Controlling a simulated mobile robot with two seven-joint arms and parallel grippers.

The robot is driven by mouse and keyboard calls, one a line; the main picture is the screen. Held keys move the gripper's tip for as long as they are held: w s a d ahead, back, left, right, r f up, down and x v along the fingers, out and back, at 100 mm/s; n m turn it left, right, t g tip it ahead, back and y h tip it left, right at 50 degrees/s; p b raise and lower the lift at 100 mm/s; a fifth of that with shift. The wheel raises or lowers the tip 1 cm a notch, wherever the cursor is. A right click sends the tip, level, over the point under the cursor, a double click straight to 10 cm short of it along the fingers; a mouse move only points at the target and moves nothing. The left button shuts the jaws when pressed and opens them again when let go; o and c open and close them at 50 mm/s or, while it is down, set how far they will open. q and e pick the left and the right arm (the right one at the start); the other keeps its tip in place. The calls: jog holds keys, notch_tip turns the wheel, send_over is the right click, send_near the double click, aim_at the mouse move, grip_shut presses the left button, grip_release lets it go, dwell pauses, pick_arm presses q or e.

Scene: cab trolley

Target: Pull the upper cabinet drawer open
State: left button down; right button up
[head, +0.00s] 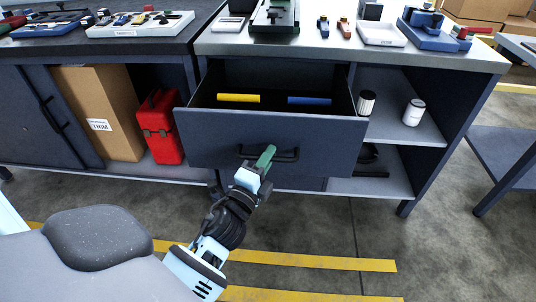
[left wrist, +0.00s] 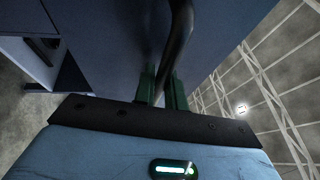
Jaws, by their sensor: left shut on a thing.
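The upper cabinet drawer (head: 210,137) stands pulled out from the cabinet in the head view, with its inside showing. A yellow item (head: 238,98) and a blue item (head: 309,100) lie in it. My left gripper (head: 265,160) is at the black bar handle (head: 287,155) on the drawer's front. In the left wrist view, the green fingers of my left gripper (left wrist: 161,88) are shut on the dark handle bar (left wrist: 178,40). The fingers partly hide the handle in the head view. My right gripper is not in view.
Open shelves right of the drawer hold a dark-lidded jar (head: 366,103) and a white jar (head: 413,112). A red can (head: 160,126) and a cardboard box (head: 97,112) stand left of it. The worktop (head: 240,42) holds several tools and trays. Floor in front shows yellow stripes (head: 310,261).

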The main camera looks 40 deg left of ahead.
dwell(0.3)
pick_arm(q)
jog(key=c, duration=1.7)
grip_release()
jog(key=shift+c, duration=0.2)
jog(key=shift+s, duration=0.15)
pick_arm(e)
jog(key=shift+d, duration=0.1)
